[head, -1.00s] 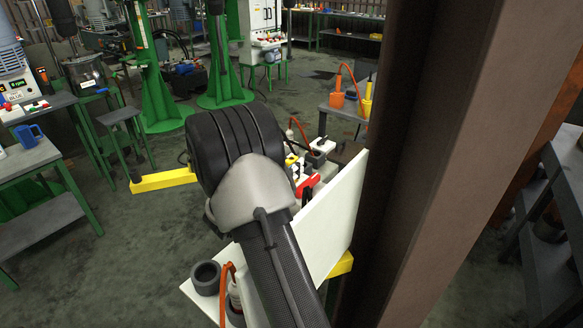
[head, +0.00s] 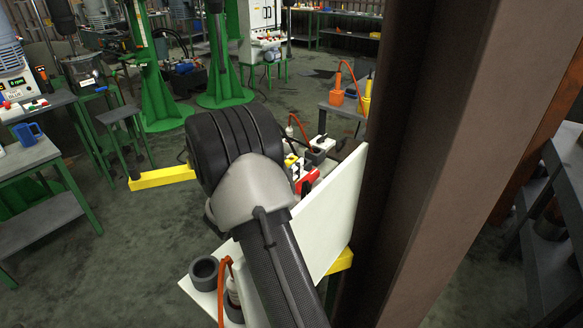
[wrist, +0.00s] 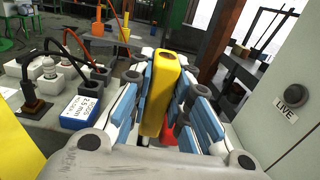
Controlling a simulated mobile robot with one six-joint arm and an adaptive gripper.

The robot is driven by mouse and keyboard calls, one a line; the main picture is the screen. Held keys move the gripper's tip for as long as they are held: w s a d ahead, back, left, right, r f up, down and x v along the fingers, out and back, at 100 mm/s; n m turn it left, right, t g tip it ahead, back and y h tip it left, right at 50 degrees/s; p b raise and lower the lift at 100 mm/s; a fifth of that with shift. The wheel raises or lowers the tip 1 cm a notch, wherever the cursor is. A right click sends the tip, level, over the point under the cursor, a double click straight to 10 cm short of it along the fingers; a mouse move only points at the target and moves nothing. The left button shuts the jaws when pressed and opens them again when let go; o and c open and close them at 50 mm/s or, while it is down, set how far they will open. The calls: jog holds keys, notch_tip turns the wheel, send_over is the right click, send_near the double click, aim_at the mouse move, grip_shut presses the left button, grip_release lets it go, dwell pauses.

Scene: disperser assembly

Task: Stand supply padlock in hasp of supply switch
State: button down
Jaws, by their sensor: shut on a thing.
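My gripper (wrist: 166,82) is shut on a yellow block-shaped body, which I take to be the supply padlock (wrist: 161,98), between its blue-padded fingers in the wrist view. In the head view a red part (head: 308,181) sits beside the white panel (head: 338,215), past my arm. My arm hides most of the gripper there. The hasp cannot be made out.
A wall with a dark round knob or lamp (wrist: 291,94) and a "LIVE" label (wrist: 286,117) stands close on the right in the wrist view. A blue labelled box (wrist: 82,112) and white blocks with round tops (wrist: 50,70) lie left. A brown column (head: 440,160) stands right of the panel.

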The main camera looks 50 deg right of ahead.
jog(key=shift+s+f, duration=0.15)
jog(key=shift+f, duration=0.35)
jog(key=shift+r, duration=0.15)
jog(key=shift+r, duration=0.15)
jog(key=shift+w+r+p, duration=0.2)
jog(key=shift+p, duration=0.1)
jog(key=shift+r, duration=0.1)
dwell(0.8)
jog(key=shift+f, duration=0.25)
jog(key=shift+s+f+b, duration=0.15)
jog(key=shift+f+b, duration=0.1)
jog(key=shift+b, duration=0.15)
jog(key=c, duration=1.4)
grip_release()
jog(key=shift+f, duration=0.15)
